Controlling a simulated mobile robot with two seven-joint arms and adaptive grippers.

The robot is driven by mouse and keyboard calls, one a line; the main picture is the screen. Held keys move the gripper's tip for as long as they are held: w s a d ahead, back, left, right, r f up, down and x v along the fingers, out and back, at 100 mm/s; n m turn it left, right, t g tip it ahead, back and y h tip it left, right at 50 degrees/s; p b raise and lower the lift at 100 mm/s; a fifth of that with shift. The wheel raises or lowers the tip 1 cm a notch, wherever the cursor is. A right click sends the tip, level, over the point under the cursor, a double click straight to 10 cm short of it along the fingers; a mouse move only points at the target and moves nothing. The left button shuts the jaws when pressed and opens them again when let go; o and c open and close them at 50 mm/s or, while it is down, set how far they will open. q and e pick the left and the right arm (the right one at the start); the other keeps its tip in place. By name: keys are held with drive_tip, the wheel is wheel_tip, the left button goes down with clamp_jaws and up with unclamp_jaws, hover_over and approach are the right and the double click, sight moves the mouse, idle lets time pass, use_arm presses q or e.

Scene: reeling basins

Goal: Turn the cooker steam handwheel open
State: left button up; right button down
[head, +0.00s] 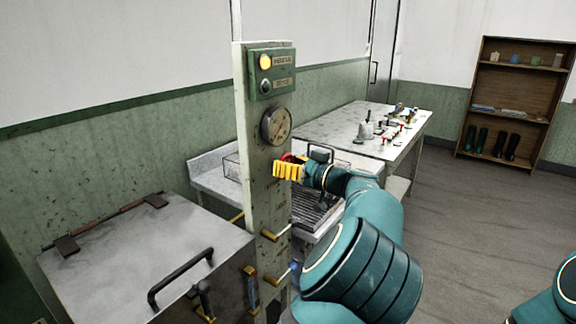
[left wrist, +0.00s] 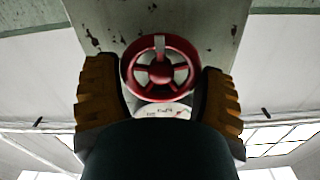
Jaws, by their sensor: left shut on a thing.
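The red steam handwheel (left wrist: 160,68) shows in the left wrist view, a round rim with spokes in front of the pale, chipped post. In the head view only a bit of its red rim (head: 289,158) shows behind the yellow fingers. My left gripper (head: 289,171) is at the post, below the gauge, with its fingers shut on the handwheel. In the left wrist view the left gripper (left wrist: 160,80) has one yellow finger on each side of the rim. How far the wheel is turned cannot be told. My right gripper is out of view.
The post (head: 254,140) carries a round gauge (head: 276,125) and a green panel (head: 272,73) with a lit amber lamp. A metal lid with a black handle (head: 180,279) lies at the left. A cluttered table (head: 335,126) stands behind. Open floor is at the right.

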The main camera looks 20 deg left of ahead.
use_arm(q)
drive_tip(key=shift+n, duration=0.3)
drive_tip(key=o, duration=1.1)
drive_tip(key=shift+d, duration=0.1)
drive_tip(key=v, duration=1.2)
